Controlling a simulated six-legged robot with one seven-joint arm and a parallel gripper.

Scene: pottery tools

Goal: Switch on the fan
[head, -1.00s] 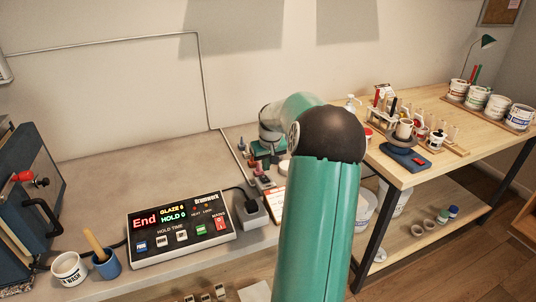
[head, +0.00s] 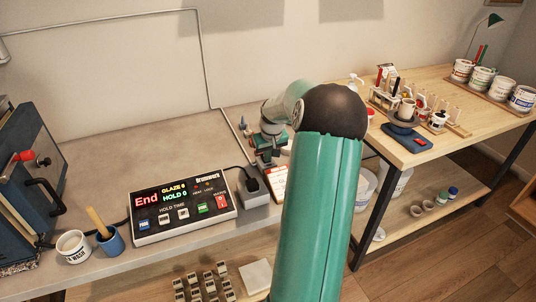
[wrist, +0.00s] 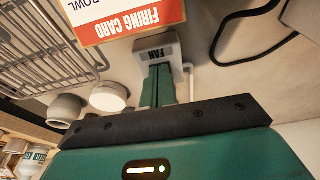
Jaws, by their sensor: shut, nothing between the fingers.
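In the wrist view a small pale box labelled FAN (wrist: 171,48) stands just beyond my fingertips, beside the firing card. My gripper (wrist: 158,72) is shut, its two green fingers together and empty, pointing at the box. Contact between the fingertips and the box cannot be told. In the head view my gripper (head: 267,160) is low over the bench behind the firing card (head: 274,186). I cannot make out the fan box there.
A controller (head: 180,215) reading "End" stands left on the bench (head: 120,160), beside a grey plug box (head: 252,196). A wire rack (wrist: 40,45) and white round pots (wrist: 107,97) are left of the fingers. A black cable (wrist: 262,55) lies right.

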